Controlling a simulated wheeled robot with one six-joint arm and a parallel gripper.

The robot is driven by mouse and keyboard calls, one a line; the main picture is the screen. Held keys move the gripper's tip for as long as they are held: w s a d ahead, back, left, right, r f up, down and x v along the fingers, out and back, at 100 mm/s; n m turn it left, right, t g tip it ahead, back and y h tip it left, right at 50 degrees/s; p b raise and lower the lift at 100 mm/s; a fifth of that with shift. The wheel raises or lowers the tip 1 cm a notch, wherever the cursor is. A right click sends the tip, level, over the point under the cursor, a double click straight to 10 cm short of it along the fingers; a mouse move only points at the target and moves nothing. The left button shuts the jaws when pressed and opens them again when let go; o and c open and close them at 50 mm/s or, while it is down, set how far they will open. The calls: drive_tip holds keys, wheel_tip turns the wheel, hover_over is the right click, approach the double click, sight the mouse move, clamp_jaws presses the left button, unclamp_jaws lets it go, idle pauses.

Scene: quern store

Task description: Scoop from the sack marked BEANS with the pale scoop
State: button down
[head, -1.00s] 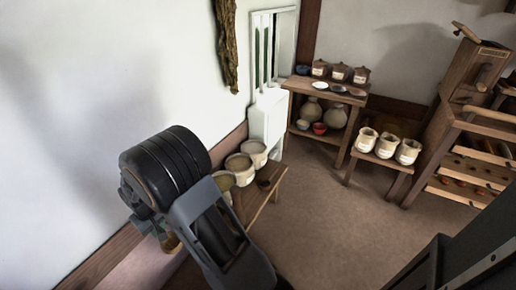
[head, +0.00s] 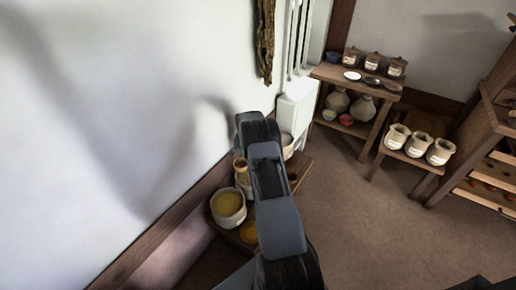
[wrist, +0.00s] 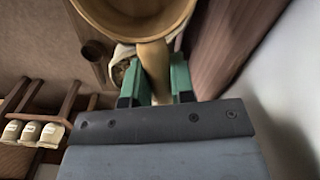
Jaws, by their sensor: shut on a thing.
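My gripper (wrist: 156,80), with green fingers, is shut on the handle of a pale tan wooden scoop (wrist: 154,58). The scoop's round bowl fills the top of the wrist view, cut off by the frame edge. A whitish sack (wrist: 118,56) with darker contents shows just beyond the handle, partly hidden by it. In the head view my arm hides the gripper and much of the low bench (head: 303,164). A pale container with yellowish contents (head: 229,206) stands there, left of my arm. I cannot read which sack is marked BEANS.
Three small labelled sacks (head: 418,145) stand on a stool at the right. A shelf table (head: 357,84) holds jars, dishes and jugs. A wooden rack (head: 490,130) stands at the far right. The wall (head: 110,130) is close on the left. The middle floor is clear.

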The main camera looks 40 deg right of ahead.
drive_tip(key=d+f+m+p, duration=0.1)
drive_tip(key=d+m, duration=0.1)
drive_tip(key=d, duration=0.4)
drive_tip(key=shift+s+d+f+m, duration=0.2)
drive_tip(key=shift+s+f+m, duration=0.1)
drive_tip(key=shift+s, duration=0.1)
drive_tip(key=shift+r+h+p, duration=0.25)
drive_tip(key=shift+h+p, duration=0.35)
drive_tip(key=shift+p, duration=0.3)
drive_tip(key=h, duration=0.1)
drive_tip(key=t+h+b, duration=0.1)
drive_tip(key=h, duration=0.1)
drive_tip(key=shift+a+f+t+b, duration=0.1)
drive_tip(key=shift+f+t+b, duration=0.1)
drive_tip(key=shift+t+b, duration=0.1)
drive_tip(key=b, duration=0.2)
drive_tip(key=shift+r+h+b, duration=0.1)
drive_tip(key=shift+h+b, duration=0.2)
drive_tip(key=t+h+b, duration=0.1)
drive_tip(key=h+b, duration=0.1)
drive_tip(key=b, duration=0.7)
drive_tip(key=t+h+b, duration=0.1)
drive_tip(key=h+b, duration=0.1)
drive_tip(key=b, duration=0.7)
drive_tip(key=shift+s+a+r, duration=0.1)
drive_tip(key=shift+r, duration=0.1)
